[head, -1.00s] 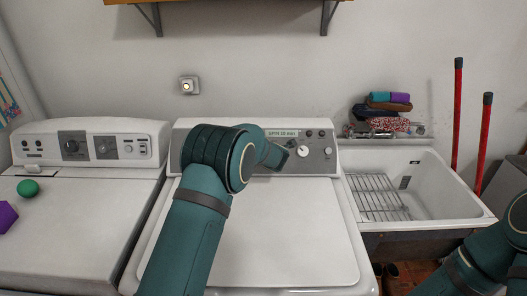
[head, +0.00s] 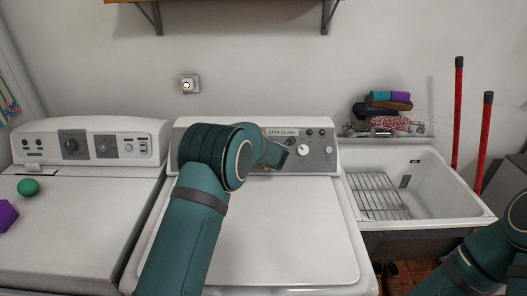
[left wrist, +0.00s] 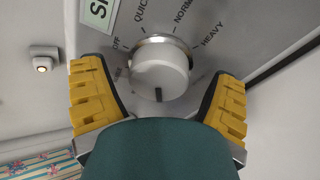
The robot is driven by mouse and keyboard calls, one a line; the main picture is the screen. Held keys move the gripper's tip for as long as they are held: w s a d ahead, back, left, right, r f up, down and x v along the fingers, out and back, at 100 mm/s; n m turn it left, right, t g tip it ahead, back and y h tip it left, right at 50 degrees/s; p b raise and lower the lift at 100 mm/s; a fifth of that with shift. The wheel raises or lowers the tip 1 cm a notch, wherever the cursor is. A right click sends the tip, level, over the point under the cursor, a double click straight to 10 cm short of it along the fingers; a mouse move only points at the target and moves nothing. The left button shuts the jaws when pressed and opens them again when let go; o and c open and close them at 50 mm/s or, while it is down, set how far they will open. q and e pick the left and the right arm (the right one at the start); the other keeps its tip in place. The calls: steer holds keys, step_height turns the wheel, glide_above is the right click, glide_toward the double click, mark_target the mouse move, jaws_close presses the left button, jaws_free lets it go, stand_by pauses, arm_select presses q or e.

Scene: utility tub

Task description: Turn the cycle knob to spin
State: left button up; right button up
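The cycle knob (head: 304,150) is a round white dial on the grey panel of the middle washer. In the left wrist view the knob (left wrist: 160,66) fills the upper middle, with a dark mark on its near side pointing down the picture. OFF, QUICK, NORMAL and HEAVY are printed around it; part of the ring is hidden. A small display (head: 282,132) reads SPIN with a time in minutes. My left gripper (head: 288,152) is at the panel, just left of the knob; the left wrist view shows its yellow-padded fingers (left wrist: 160,72) spread, with gaps to the knob. My right gripper is out of view.
A second white knob (head: 328,150) sits just right of the cycle knob. Another machine (head: 90,200) stands left, with a green ball (head: 28,187) and purple block (head: 6,215) on top. A white utility tub (head: 440,190) with a wire rack stands right. The washer lid is clear.

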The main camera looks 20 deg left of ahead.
arm_select(q)
steer(key=shift+s+r, duration=0.1)
steer(key=v, duration=1.1)
steer(key=shift+s+d, duration=0.2)
steer(key=shift+s, duration=0.15)
